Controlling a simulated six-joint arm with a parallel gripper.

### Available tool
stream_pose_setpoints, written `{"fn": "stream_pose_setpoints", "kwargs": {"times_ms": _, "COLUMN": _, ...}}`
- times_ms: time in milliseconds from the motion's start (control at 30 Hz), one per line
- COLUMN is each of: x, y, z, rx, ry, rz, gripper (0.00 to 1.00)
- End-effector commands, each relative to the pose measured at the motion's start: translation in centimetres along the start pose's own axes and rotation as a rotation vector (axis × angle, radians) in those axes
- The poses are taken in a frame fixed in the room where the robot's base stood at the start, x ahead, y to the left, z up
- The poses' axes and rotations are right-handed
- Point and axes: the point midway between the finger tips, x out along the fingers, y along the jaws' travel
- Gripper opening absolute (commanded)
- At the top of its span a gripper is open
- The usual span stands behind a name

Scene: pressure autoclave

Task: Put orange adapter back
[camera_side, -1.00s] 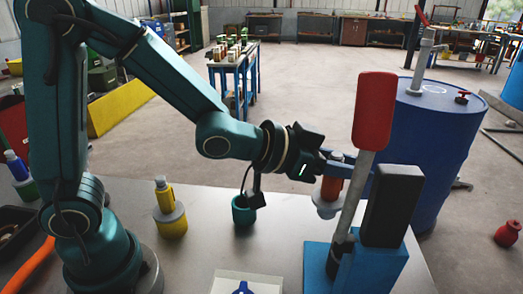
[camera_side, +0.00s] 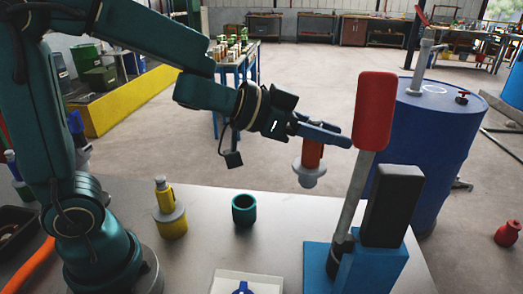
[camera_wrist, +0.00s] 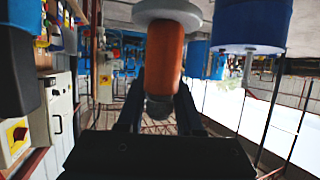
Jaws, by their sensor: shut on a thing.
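My gripper (camera_side: 322,137) is shut on the orange adapter (camera_side: 312,155), which has a wide grey flange at its lower end. It hangs roughly upright in the air, left of the red lever handle and well above the table. In the wrist view the orange adapter (camera_wrist: 165,55) stands between the two fingers of my gripper (camera_wrist: 160,105), with its grey flange at the top of the picture. An empty teal cup (camera_side: 244,210) stands on the table, below and left of the adapter. The fingers partly cover the adapter's upper end.
A blue fixture (camera_side: 372,268) with a red-handled lever (camera_side: 374,110) and a black block (camera_side: 391,206) stands at right. A yellow adapter (camera_side: 169,208) stands left of the cup. A white plate (camera_side: 235,278) lies at the front. A blue drum (camera_side: 440,140) is behind. The table's middle is clear.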

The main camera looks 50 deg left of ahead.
Motion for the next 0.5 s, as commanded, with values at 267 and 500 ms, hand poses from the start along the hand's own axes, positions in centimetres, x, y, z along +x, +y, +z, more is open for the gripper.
{"fn": "stream_pose_setpoints", "kwargs": {"times_ms": 267, "x": -0.8, "y": 1.8, "z": 0.1, "rx": 0.092, "ry": -0.001, "rz": 0.226, "gripper": 0.00}}
{"fn": "stream_pose_setpoints", "kwargs": {"times_ms": 500, "x": -3.5, "y": -0.3, "z": 3.0, "rx": 0.148, "ry": -0.003, "rz": 0.372, "gripper": 0.00}}
